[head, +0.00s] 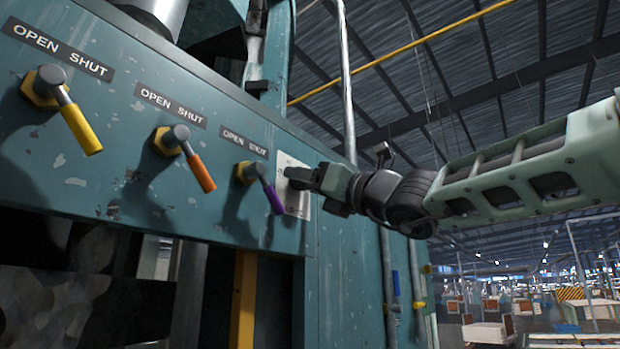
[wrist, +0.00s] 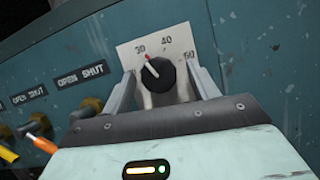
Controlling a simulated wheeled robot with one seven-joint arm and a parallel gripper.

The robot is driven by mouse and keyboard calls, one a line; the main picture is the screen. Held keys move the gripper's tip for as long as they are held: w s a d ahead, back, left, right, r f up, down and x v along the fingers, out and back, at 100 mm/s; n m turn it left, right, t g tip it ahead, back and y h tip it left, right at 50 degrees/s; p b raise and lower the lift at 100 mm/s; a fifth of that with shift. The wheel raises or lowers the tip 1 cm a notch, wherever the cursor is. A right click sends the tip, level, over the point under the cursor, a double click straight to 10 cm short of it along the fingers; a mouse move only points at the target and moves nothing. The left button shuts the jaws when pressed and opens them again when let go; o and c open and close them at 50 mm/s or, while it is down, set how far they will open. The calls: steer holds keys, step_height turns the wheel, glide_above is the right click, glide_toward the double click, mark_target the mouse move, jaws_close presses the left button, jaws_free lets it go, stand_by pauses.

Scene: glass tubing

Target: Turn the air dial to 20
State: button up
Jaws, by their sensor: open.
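The air dial is a black round knob (wrist: 160,74) with a white pointer line, on a white scale plate (wrist: 178,44) in the wrist view. The pointer leans up and left, by a small red mark next to the 30. 30, 40 and 50 show; I cannot see a 20, and the plate's lower part is hidden. My gripper (wrist: 162,80) is open, with one finger at each side of the knob; I cannot tell if they touch it. In the head view my gripper (head: 303,177) is at the plate (head: 296,206) and hides the knob.
Three OPEN/SHUT levers stick out left of the dial: purple (head: 274,197), orange (head: 201,171) and yellow (head: 80,125). The purple one is close to my gripper. The teal panel (head: 110,185) carries them all. A vertical pipe (head: 347,85) stands behind my wrist.

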steer(key=c, duration=1)
steer(key=shift+d+f+n+b, duration=0.1)
steer(key=shift+n+b, duration=0.2)
steer(key=shift+n, duration=0.1)
steer(key=shift+w+f+n+g+y+b, duration=0.1)
steer(key=shift+n+g+y+b, duration=0.45)
steer(key=shift+n, duration=0.25)
steer(key=shift+w+d+r+n+g+y+b, duration=0.1)
steer(key=shift+n+g+y+b, duration=0.2)
steer(key=shift+n+g, duration=1.15)
steer(key=shift+w+r+n+g+y+b, duration=0.15)
steer(key=shift+n+g+b, duration=0.2)
steer(key=shift+n, duration=2.05)
steer(key=shift+s+d+r+n+g+y+b, duration=0.1)
steer(key=shift+n+g+b, duration=0.25)
steer(key=shift+n+g, duration=1.05)
steer(key=shift+n+t, duration=0.45)
steer(key=shift+n, duration=0.2)
